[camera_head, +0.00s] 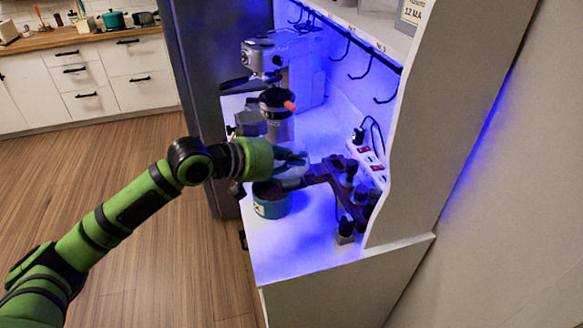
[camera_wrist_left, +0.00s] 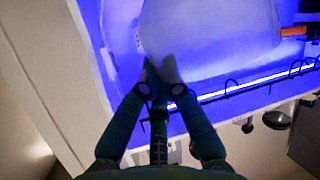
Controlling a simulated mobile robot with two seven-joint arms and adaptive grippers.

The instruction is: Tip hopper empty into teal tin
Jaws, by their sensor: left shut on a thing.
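My left gripper (camera_head: 288,156) is over the white counter, shut on the pale, see-through hopper (camera_head: 294,176). In the left wrist view the hopper (camera_wrist_left: 208,38) is large and pale between and beyond the fingertips (camera_wrist_left: 160,88). The teal tin (camera_head: 272,208) stands upright on the counter just below and left of the hopper. Dark brown content shows at the tin's mouth. The hopper appears tilted over the tin's right side; its opening and anything inside cannot be made out. My right gripper is not in view.
A dark stand with several knobbed tools (camera_head: 350,190) is close on the right of the hopper. Behind are a grinder (camera_head: 278,128) with an orange part and an espresso machine (camera_head: 268,58). A power strip (camera_head: 368,164) and a side panel (camera_head: 445,130) bound the right. The front counter is clear.

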